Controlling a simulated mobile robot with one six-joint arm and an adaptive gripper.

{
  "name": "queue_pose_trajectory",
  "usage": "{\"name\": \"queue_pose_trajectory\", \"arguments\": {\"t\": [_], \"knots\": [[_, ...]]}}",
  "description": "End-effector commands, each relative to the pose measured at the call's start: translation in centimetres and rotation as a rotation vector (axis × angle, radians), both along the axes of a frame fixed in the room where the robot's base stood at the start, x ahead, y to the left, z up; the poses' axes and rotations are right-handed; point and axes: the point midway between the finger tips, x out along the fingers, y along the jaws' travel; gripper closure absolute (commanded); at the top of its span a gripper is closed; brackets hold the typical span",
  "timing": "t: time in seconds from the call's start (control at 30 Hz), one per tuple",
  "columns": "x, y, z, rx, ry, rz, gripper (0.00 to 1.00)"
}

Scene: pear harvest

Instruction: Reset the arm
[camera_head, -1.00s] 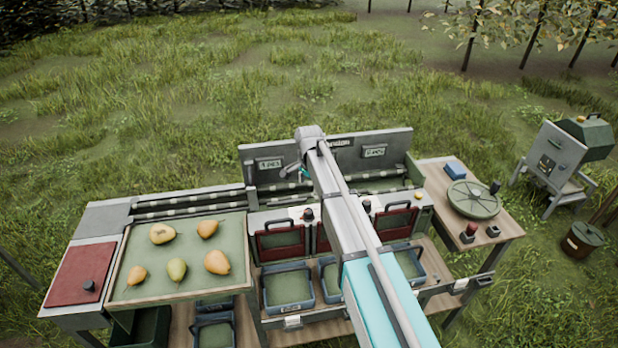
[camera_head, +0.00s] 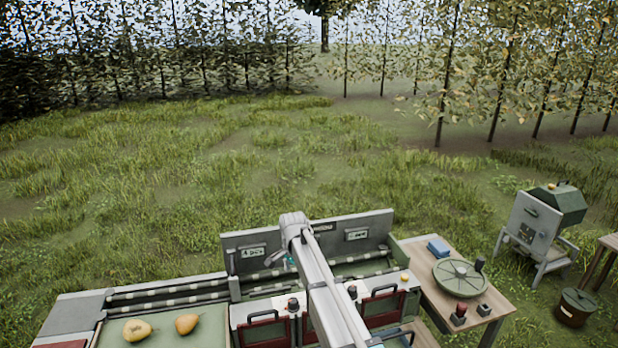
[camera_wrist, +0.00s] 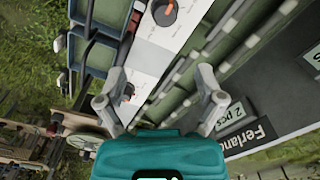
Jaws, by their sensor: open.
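My gripper (camera_wrist: 163,98) shows in the wrist view with its two grey fingers spread apart and nothing between them. Beyond the fingers are a white panel with a round knob (camera_wrist: 165,12) and green channels of the sorting bench. In the head view my arm reaches forward over the middle of the bench, and my gripper (camera_head: 280,260) is small and partly hidden near the grey back panel (camera_head: 345,238). Two yellow-orange pears, one on the left (camera_head: 137,330) and one on the right (camera_head: 187,324), lie on the green-lined tray (camera_head: 160,343) at the lower left.
A wooden side table at the right holds a round green disc (camera_head: 460,279), a blue block (camera_head: 439,247) and a red button (camera_head: 459,313). A grey machine (camera_head: 535,220) and a bucket (camera_head: 576,306) stand farther right. Open grass lies behind.

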Motion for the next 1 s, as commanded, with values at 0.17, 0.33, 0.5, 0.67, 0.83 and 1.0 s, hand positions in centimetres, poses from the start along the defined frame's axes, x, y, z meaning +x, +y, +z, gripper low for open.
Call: {"name": "queue_pose_trajectory", "arguments": {"t": [0.17, 0.33, 0.5, 0.67, 0.83, 1.0], "knots": [[-3.0, -3.7, -0.4, 0.000, 0.000, 0.076, 0.13], [-7.6, -9.0, -1.0, -0.001, 0.001, 0.216, 0.13], [-13.3, -14.6, -1.7, -0.001, 0.001, 0.386, 0.13], [-18.8, -18.9, -2.3, -0.001, 0.001, 0.546, 0.13], [-23.2, -21.9, -2.7, 0.000, 0.001, 0.682, 0.13], [-25.3, -23.2, -2.9, 0.000, 0.001, 0.757, 0.13]]}}
